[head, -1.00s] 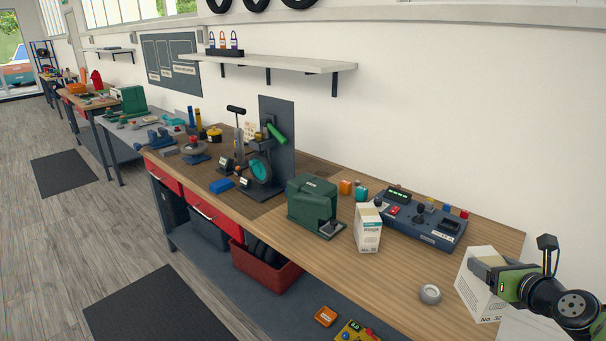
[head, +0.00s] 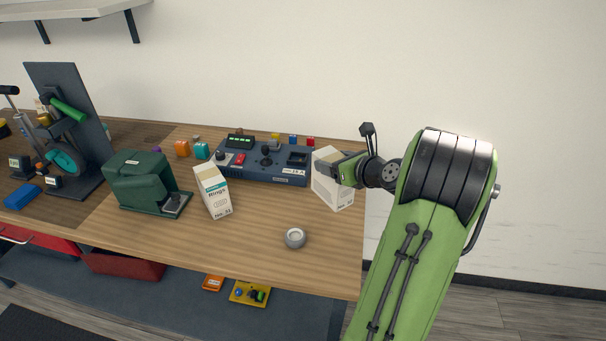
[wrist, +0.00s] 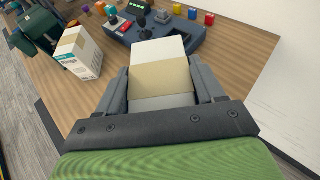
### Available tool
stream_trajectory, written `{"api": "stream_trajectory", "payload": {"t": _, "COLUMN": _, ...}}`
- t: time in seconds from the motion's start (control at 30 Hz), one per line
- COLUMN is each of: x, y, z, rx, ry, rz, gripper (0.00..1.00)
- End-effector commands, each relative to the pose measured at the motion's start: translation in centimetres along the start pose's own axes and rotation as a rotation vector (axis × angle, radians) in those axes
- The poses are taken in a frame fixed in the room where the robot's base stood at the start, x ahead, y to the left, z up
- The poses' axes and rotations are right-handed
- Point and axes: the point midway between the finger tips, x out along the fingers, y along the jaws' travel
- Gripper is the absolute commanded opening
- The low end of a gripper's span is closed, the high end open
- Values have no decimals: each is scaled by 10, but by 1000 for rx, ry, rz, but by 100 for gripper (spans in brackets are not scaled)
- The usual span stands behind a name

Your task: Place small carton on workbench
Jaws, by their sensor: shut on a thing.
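A small white carton with a tan band (head: 332,180) is held in my gripper (head: 340,168) at the right end of the workbench (head: 240,257). In the wrist view the same carton (wrist: 161,75) sits between the two grey fingers of my gripper (wrist: 161,90), which are shut on its sides. The carton is over the wooden top, beside the dark control panel; I cannot tell whether its base touches the wood. A second white carton, labelled Rings (head: 212,191), stands on the bench to the left, apart from the held one. It also shows in the wrist view (wrist: 79,55).
The dark control panel (head: 262,174) with buttons is just left of the held carton. A green machine (head: 142,183) stands further left. Bare wood lies between the ring and the right edge.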

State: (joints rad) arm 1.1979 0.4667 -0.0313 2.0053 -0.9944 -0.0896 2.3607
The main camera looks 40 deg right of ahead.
Motion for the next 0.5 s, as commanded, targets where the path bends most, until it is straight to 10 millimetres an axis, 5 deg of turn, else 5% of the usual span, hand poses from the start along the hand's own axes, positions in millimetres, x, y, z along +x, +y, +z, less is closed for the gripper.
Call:
{"api": "stream_trajectory", "payload": {"t": 0.1, "x": 14, "y": 0, "z": -33, "rx": 6, "ry": 2, "rz": 2, "gripper": 10}}
{"api": "stream_trajectory", "payload": {"t": 0.5, "x": 33, "y": 0, "z": -80, "rx": 2, "ry": -1, "rz": -1, "gripper": 10}}
